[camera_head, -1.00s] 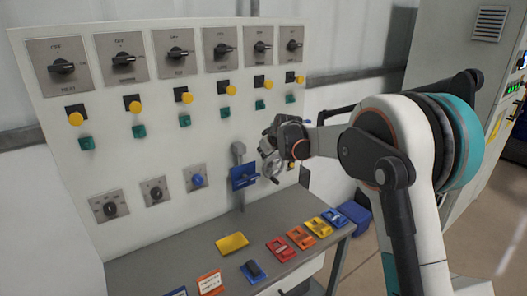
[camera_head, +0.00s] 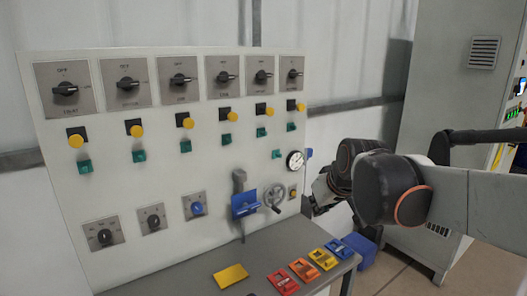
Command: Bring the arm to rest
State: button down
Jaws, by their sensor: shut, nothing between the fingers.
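My gripper (camera_head: 318,197) is at the right edge of the white control panel (camera_head: 120,190), low and near the end of the grey bench. It points left and down and is shut, with nothing seen in it. The dark wrist behind it hides part of the fingers. My arm comes in from the right side of the picture, with its forearm nearly level. The gripper is just right of the pressure gauge (camera_head: 295,160) and the grey handwheel (camera_head: 275,198), and looks apart from both.
The panel carries rotary switches, yellow and green buttons and a blue lever plate (camera_head: 244,202). Red, orange, yellow and blue blocks (camera_head: 303,268) lie on the grey bench (camera_head: 205,274). A blue bin (camera_head: 364,250) stands beyond the bench. A tall grey cabinet (camera_head: 455,90) is behind my arm.

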jog(key=s+d+f+m+b, duration=0.1)
jog(key=s+f, duration=0.3)
jog(key=s, duration=0.4)
jog(key=s+d+f+m+h, duration=0.1)
jog(key=s+d+f, duration=0.2)
jog(key=s, duration=0.5)
jog(key=s+d+f+m+b, duration=0.1)
jog(key=s+f, duration=0.3)
jog(key=s, duration=0.4)
jog(key=shift+d+f+m+g+h+b, duration=0.3)
jog(key=shift+d+f+g+b, duration=0.1)
jog(key=shift+d, duration=0.25)
